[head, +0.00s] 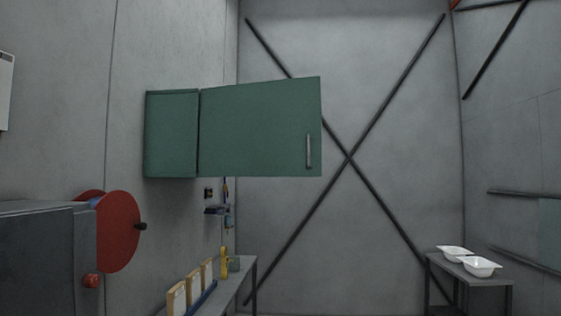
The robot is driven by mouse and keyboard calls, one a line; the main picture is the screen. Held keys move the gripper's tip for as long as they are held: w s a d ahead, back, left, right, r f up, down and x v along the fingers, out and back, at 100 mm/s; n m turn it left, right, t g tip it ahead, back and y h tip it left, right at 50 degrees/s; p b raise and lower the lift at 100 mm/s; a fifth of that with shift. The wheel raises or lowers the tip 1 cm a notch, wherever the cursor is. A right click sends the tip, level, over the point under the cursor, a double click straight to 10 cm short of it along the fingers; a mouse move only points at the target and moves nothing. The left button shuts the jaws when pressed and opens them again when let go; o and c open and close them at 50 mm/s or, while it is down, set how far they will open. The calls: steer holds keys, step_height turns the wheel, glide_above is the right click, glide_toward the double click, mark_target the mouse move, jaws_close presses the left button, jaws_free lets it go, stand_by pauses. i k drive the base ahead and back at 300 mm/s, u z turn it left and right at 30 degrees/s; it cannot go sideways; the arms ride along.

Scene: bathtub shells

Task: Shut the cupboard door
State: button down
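The green cupboard (171,134) hangs on the left wall. Its green door (255,130) stands wide open, swung out from the wall and reaching to the right. A vertical metal handle (308,151) sits near the door's free edge, low on the face turned to me. The inside of the cupboard is hidden from this view. My gripper and arm are not in view.
A grey machine with a red wheel (118,232) stands at the near left. Below the cupboard, a bench (240,272) holds wooden-looking blocks and a yellow bottle (224,262). White shells (480,267) rest on a table at the right. The middle looks clear.

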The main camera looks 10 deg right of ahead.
mark_target(270, 128)
steer(key=u, duration=0.7)
steer(key=i, duration=0.85)
steer(key=u, duration=0.6)
